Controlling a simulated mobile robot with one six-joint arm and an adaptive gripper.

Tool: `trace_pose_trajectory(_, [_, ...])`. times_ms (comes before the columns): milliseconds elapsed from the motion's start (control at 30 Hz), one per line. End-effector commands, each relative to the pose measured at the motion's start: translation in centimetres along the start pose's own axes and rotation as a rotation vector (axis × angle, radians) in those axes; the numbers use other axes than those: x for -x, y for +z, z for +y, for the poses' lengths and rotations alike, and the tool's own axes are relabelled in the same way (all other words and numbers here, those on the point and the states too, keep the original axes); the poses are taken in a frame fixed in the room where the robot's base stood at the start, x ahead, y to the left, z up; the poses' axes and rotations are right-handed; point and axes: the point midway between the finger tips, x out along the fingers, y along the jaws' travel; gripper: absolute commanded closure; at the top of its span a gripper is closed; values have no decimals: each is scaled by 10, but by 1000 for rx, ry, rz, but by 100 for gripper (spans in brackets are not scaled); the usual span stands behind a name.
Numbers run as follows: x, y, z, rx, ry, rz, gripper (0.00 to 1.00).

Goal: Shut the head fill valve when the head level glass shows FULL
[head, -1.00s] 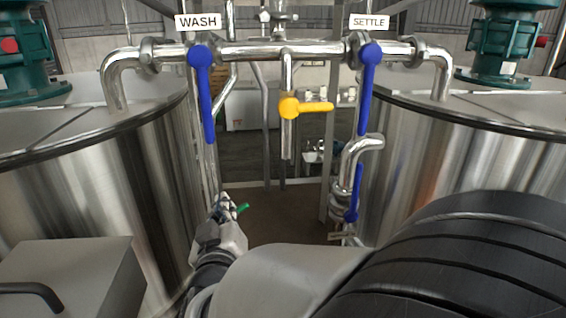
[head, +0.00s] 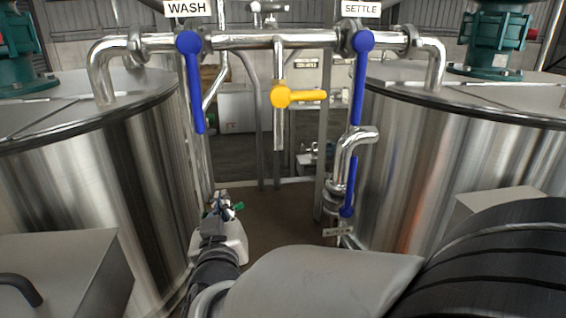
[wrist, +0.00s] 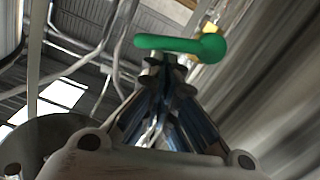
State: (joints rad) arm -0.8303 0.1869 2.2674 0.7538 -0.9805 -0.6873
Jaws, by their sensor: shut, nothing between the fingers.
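My gripper (head: 224,200) reaches low between the two tanks and is shut with nothing in it. A small green lever (head: 238,206) shows beside its tips. In the wrist view the green lever (wrist: 185,45) lies across, just beyond my closed fingertips (wrist: 166,62); I cannot tell whether they touch. A yellow lever (head: 300,96) on the middle pipe points right. Blue levers hang down under the WASH (head: 194,85) and SETTLE (head: 360,80) labels. No label marks a head fill valve, and I cannot make out a level glass.
Steel tanks stand at left (head: 90,170) and right (head: 440,160), with a steel pipe (head: 270,40) across between them. Another blue lever (head: 349,188) hangs low at right below a bent pipe (head: 350,145). Grey boxes stand at lower left (head: 70,265) and right (head: 495,205).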

Motion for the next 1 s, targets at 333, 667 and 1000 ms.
trace_pose_trajectory(333, [0, 12, 6, -10, 1, -4, 100])
trace_pose_trajectory(667, [-1, 15, 6, -9, 0, -4, 100])
trace_pose_trajectory(1000, [-1, 15, 6, -9, 0, -3, 100])
